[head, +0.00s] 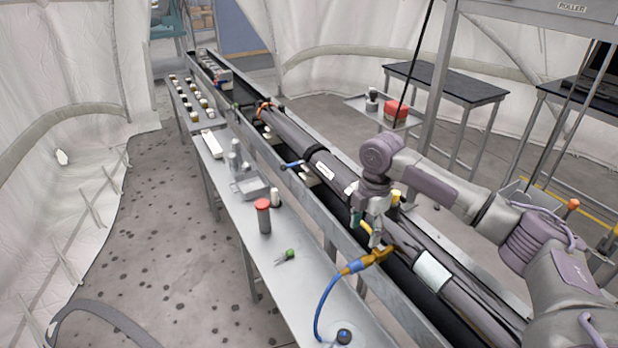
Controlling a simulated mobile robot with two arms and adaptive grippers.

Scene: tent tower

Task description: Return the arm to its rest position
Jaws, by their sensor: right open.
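My right arm (464,194) comes in from the right and reaches over the long dark tube assembly in its trough. My right gripper (375,240) points down and is open, with its fingertips close to a yellow-brown fitting (370,259) on the end of a blue hose (323,299). I cannot tell whether the fingers touch the fitting. My left gripper is not in view.
The long tube (290,132) lies in a metal trough. The narrow bench (262,262) holds a red-capped jar (263,216), a green-handled tool (287,256) and a metal tray (250,187). A metal post (434,85) stands behind my arm. The floor at left is clear.

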